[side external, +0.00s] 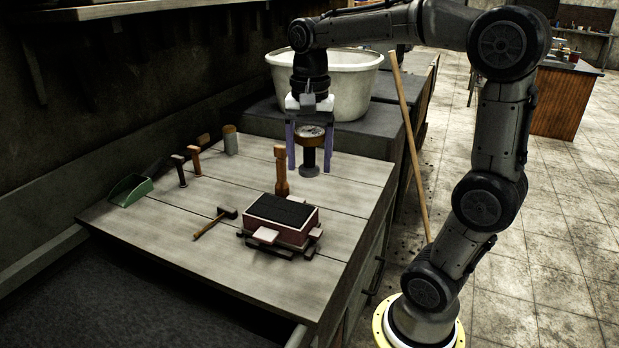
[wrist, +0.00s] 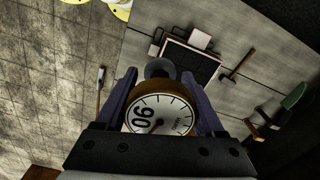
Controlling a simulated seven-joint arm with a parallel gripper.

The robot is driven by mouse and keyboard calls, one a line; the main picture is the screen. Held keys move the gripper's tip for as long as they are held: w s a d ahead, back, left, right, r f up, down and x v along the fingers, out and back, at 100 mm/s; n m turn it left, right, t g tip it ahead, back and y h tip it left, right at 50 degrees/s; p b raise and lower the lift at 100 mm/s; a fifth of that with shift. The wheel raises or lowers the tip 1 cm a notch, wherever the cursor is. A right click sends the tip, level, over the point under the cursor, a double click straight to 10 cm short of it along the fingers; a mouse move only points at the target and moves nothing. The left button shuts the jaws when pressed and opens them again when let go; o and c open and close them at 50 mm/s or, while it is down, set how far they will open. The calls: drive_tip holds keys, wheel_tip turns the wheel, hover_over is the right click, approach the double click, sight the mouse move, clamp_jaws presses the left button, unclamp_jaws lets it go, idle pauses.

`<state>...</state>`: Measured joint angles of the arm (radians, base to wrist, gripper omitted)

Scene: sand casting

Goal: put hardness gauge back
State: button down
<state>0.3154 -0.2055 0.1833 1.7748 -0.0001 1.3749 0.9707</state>
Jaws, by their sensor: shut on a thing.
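The hardness gauge (side external: 311,140) has a round white dial in a brown ring and a dark stem with a wider foot. My gripper (side external: 308,160) has purple fingers, one on each side of the dial, and is shut on it. The gauge hangs upright over the back right part of the wooden bench (side external: 150,228). I cannot tell whether its foot touches the bench top. In the wrist view the gauge's dial (wrist: 160,115) faces the camera between the fingers (wrist: 162,100), with the number 90 readable.
A red moulding box (side external: 283,219) with black sand stands at the bench front. A wooden rammer (side external: 282,170) stands close left of the gauge. A hammer (side external: 213,222), several upright tools (side external: 194,161) and a green scoop (side external: 131,190) are further left. A white tub (side external: 350,85) is behind.

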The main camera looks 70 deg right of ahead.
drive_tip(key=s+d+f+m, duration=0.1)
drive_tip(key=s+d+f, duration=0.7)
hover_over(331, 208)
drive_tip(key=f, duration=0.5)
drive_tip(key=s+f, duration=0.1)
drive_tip(key=f, duration=0.2)
drive_tip(key=shift+a, duration=0.4)
drive_tip(key=shift+w+d+f, duration=0.25)
drive_tip(key=shift+w+f, duration=0.05)
drive_tip(key=shift+f, duration=0.1)
drive_tip(key=shift+w+d+f, duration=0.1)
drive_tip(key=shift+f, duration=0.85)
drive_tip(key=shift+w+d+f, duration=0.1)
drive_tip(key=shift+f, duration=0.8)
unclamp_jaws()
drive_tip(key=shift+f, duration=0.15)
